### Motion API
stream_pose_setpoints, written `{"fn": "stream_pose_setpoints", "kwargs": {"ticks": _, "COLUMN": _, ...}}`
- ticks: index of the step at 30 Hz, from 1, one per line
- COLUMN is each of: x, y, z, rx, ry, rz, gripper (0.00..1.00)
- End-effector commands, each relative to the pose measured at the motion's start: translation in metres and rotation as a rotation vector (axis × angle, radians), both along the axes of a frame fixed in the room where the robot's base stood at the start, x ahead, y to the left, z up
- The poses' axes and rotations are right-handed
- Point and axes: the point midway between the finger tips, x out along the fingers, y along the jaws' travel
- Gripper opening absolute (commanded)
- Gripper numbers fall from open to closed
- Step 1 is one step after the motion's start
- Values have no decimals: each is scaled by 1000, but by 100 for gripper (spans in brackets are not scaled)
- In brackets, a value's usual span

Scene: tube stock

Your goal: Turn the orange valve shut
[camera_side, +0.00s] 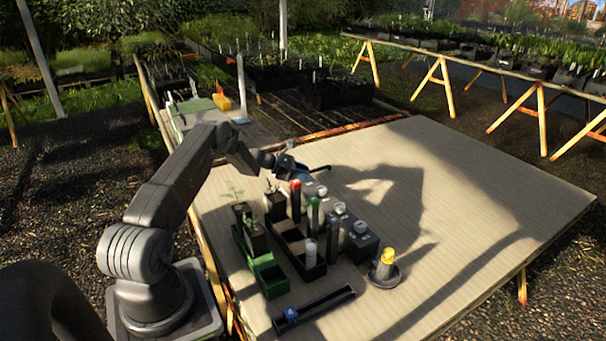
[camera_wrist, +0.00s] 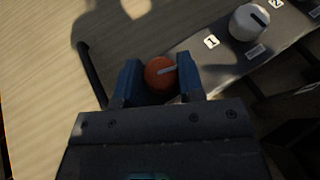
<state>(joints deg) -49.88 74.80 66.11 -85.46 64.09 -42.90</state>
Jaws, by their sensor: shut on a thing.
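The orange valve (camera_wrist: 160,73) is a round knob with a pale pointer line, seen in the wrist view. The line points right and slightly up. My gripper (camera_wrist: 158,80) has its two blue fingers on either side of the knob and is shut on it. In the side view, my gripper (camera_side: 288,164) is at the far end of the row of grey valve boxes. I cannot make out the orange knob there.
A white knob (camera_wrist: 250,22) on a grey box marked 1 is close at the right. The table's right side is clear.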

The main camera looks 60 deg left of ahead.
Motion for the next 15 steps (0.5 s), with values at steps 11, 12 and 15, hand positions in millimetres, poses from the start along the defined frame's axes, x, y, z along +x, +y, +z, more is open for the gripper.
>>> {"fn": "stream_pose_setpoints", "kwargs": {"ticks": 11, "x": 1, "y": 1, "z": 0, "rx": 0, "ry": -2, "rz": -181, "gripper": 12}}
{"fn": "stream_pose_setpoints", "kwargs": {"ticks": 12, "x": 1, "y": 1, "z": 0, "rx": 0, "ry": -2, "rz": -193, "gripper": 12}}
{"fn": "stream_pose_setpoints", "kwargs": {"ticks": 15, "x": 1, "y": 1, "z": 0, "rx": 0, "ry": -2, "rz": -222, "gripper": 12}}
